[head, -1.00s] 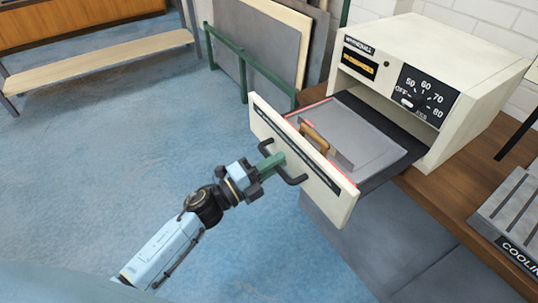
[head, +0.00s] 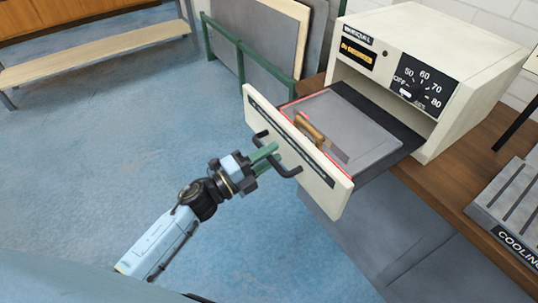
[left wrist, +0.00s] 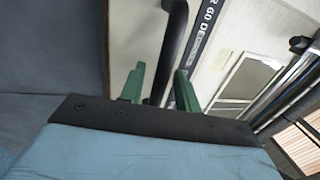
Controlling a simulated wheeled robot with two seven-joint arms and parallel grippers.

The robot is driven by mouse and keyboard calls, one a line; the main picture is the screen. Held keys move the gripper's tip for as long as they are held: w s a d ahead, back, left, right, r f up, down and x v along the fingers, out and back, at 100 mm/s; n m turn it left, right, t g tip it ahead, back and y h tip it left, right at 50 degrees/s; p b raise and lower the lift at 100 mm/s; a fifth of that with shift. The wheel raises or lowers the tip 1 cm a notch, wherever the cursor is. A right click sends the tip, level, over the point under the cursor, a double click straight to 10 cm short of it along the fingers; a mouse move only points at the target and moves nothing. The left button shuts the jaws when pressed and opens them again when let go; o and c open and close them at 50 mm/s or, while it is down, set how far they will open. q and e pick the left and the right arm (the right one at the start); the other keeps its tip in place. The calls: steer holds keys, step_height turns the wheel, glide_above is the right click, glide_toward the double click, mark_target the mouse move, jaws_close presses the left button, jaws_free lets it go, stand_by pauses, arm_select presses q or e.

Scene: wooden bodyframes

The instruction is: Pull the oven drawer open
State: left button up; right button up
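The oven (head: 430,60) is a cream box with a dial on its front. Its drawer (head: 290,150) is pulled well out, with the cream front panel clear of the oven body. A dark handle (head: 290,172) is on the drawer front. My left gripper (head: 267,157) has green fingers spread apart at the handle. In the left wrist view the handle (left wrist: 172,45) runs between the two separated fingers (left wrist: 160,88); I cannot tell whether either touches it. My right gripper is not in view.
A grey tray or plate (head: 370,125) with a wooden-handled tool (head: 309,130) lies in the drawer. The oven stands on a wooden bench (head: 440,185), with a slotted cooling rack (head: 510,205) at right. Panels (head: 255,40) lean behind.

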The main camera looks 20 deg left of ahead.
arm_select(q)
steer(key=v, duration=1.3)
steer(key=shift+s, duration=0.15)
steer(key=shift+a, duration=0.1)
steer(key=a+f+n+y, duration=0.2)
steer(key=f+n+y, duration=0.25)
steer(key=f, duration=0.35)
steer(key=a+f+n+y, duration=0.3)
steer(key=f+n, duration=0.2)
steer(key=f, duration=0.2)
steer(key=s+a+f+n+g+y, duration=0.1)
steer(key=s+f+n+g+y, duration=0.15)
steer(key=s+f, duration=0.45)
steer(key=s+a+f+n+g+y, duration=0.1)
steer(key=s+f+n+g+y, duration=0.2)
steer(key=f, duration=0.7)
steer(key=s+f+n+g, duration=0.4)
steer(key=s+f, duration=0.2)
steer(key=s, duration=0.5)
steer(key=s+f+n+g, duration=0.3)
steer(key=s+f+g, duration=0.2)
steer(key=s, duration=0.6)
step_height(320, 180, down, 2)
steer(key=shift+s+f+n, duration=0.1)
steer(key=shift+s+n, duration=0.2)
steer(key=shift+n, duration=0.1)
